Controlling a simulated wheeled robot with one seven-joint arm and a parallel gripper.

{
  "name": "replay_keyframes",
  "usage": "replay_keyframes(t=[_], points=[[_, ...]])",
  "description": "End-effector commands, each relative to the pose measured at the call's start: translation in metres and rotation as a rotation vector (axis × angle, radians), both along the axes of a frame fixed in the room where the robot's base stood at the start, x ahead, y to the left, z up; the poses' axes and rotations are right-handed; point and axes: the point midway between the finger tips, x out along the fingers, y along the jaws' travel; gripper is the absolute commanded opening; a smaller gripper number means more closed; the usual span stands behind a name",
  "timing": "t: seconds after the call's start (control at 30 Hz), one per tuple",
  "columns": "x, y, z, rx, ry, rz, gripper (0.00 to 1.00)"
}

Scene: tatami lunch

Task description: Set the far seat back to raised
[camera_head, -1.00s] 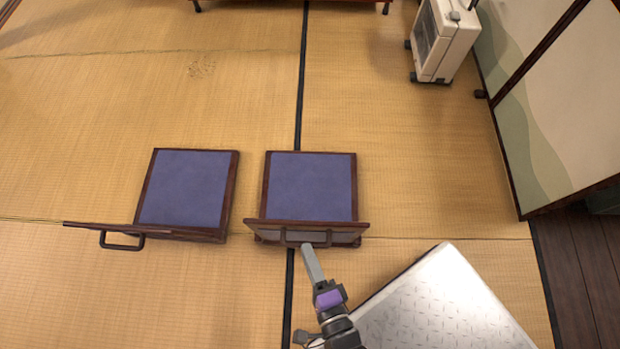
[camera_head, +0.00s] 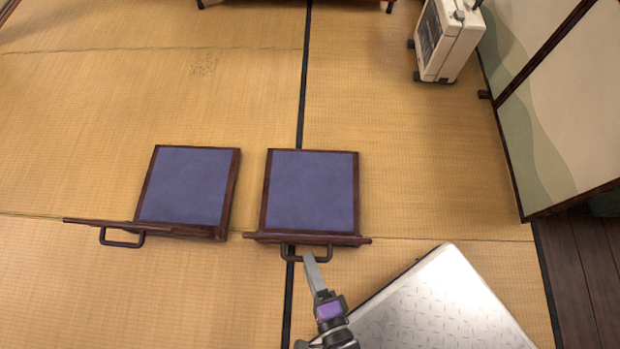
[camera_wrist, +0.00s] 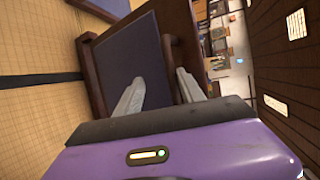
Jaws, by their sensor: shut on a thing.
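Two low floor chairs with blue seat pads and dark wooden frames stand side by side: a left chair (camera_head: 187,187) and a right chair (camera_head: 311,190). The right chair's back (camera_head: 345,240) shows from above as a thin dark edge, close to upright. Its dark bar handle (camera_head: 290,256) sticks out toward me. My gripper (camera_head: 308,256) is shut on this handle. In the wrist view the fingers (camera_wrist: 160,92) stand beside the handle (camera_wrist: 173,50); their exact contact is partly hidden. The left chair's back (camera_head: 95,224) also shows as a thin edge, with its own handle (camera_head: 122,245).
A silver patterned plate (camera_head: 440,300) lies at the lower right, beside my arm. A white heater (camera_head: 445,42) stands at the back right near a sliding panel (camera_head: 560,100).

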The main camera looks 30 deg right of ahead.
Motion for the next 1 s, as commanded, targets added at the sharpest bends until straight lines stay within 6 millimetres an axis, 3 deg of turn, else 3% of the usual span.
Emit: replay_keyframes(t=[0.47, 0.8, 1.0], points=[[-0.007, 0.005, 0.0, 0.004, 0.01, 0.009, 0.34], [-0.054, 0.014, 0.017, 0.002, 0.007, 0.006, 0.34], [-0.072, 0.017, 0.021, 0.001, 0.004, 0.002, 0.34]])
